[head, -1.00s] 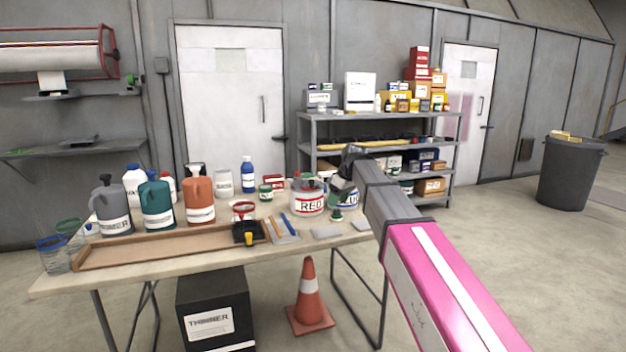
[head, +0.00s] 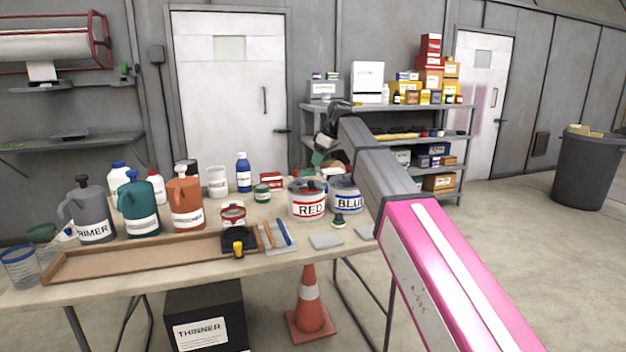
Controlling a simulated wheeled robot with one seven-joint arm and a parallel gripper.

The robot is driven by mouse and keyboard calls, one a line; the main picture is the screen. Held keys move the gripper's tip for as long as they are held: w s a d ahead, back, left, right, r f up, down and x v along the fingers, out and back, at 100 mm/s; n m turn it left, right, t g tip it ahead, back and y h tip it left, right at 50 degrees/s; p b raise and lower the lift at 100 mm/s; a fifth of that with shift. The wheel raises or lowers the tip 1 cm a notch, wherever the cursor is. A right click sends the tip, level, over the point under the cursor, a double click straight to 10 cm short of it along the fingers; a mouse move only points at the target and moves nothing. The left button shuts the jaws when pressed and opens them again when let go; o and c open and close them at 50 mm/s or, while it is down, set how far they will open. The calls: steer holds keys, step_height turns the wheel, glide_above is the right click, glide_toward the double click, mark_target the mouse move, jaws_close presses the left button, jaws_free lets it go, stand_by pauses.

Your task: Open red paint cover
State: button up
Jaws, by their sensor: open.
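The can labelled RED (head: 308,209) stands upright on the table, left of the can labelled BLUE (head: 345,197). Dark and red shapes show at the top of the red can, but its cover is too small to make out clearly. My arm reaches in from the lower right, and its dark wrist bends down above and behind the two cans. My gripper (head: 322,164) is open, near and above the top of the red can in the picture. Its fingertips are partly hidden and small, and I cannot tell whether they touch the cover.
Left on the table (head: 195,262) are a grey primer jug (head: 92,212), teal and orange jugs, and a wooden tray (head: 140,254). A small red-labelled can (head: 233,212) and brushes lie nearer the red can. An orange cone (head: 309,308) stands below. A loaded shelf (head: 455,135) stands behind.

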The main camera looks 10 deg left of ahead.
mark_target(309, 184)
steer(key=x, duration=0.9)
steer(key=shift+f, duration=0.3)
steer(key=shift+c, duration=0.4)
